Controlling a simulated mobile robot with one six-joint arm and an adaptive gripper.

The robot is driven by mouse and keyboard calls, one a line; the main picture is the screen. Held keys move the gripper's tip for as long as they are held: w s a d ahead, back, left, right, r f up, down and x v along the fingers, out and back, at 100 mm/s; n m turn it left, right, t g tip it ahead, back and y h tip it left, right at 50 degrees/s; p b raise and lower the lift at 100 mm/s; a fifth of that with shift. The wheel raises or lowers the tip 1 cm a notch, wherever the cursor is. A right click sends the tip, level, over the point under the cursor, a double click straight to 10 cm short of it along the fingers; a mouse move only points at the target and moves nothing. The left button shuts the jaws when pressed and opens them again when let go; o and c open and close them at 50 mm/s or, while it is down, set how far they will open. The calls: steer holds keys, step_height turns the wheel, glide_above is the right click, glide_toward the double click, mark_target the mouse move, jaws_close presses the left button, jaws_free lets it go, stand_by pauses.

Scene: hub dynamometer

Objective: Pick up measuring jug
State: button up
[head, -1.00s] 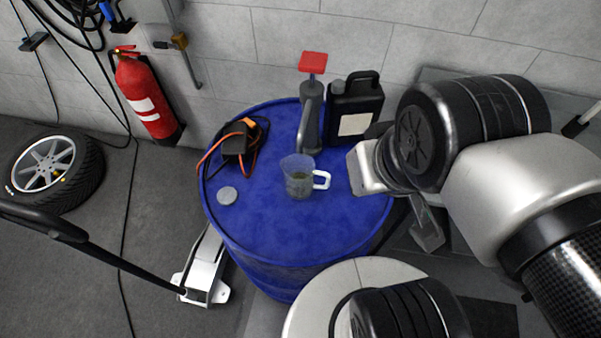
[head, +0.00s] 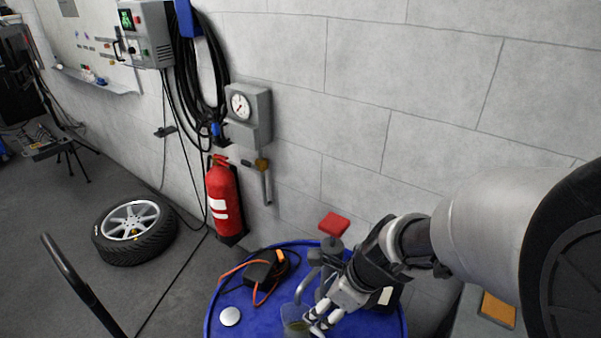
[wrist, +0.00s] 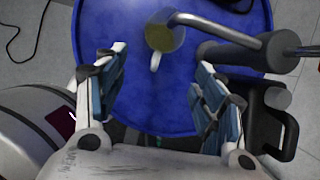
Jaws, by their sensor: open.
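The measuring jug (head: 293,318) is clear with yellowish liquid and stands on the blue drum, partly cut off at the bottom of the head view. In the wrist view the jug (wrist: 165,37) is seen from above, with its white handle (wrist: 155,62) pointing towards my gripper. My gripper (wrist: 161,75) is open and empty, its padded fingers spread on either side of the handle's line, with the jug beyond the tips. In the head view my gripper (head: 322,322) is just right of the jug. I cannot tell its exact height above the drum.
A grey hand pump (head: 332,252) with a red handle stands close by; its bent spout (wrist: 205,24) crosses over the jug. A black canister (wrist: 275,125) is right of my gripper.

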mark_target(305, 332)
steer(key=shift+o, duration=0.8)
steer(key=shift+w+f+m, duration=0.15)
steer(key=shift+f+m, duration=0.15)
steer(key=shift+f, duration=0.1)
steer(key=o, duration=0.4)
steer(key=b+x, duration=0.6)
steer(key=x, duration=0.5)
steer(key=shift+a+f+b, duration=0.1)
steer(key=shift+b, duration=0.2)
steer(key=shift+c, duration=0.2)
steer(key=shift+w+b+x, duration=0.2)
steer(key=shift+b+x, duration=0.7)
steer(key=shift+x, duration=0.6)
steer(key=shift+w+b+x, duration=0.2)
steer(key=shift+b+x, duration=0.7)
steer(key=shift+x, duration=0.65)
steer(key=shift+r, duration=0.25)
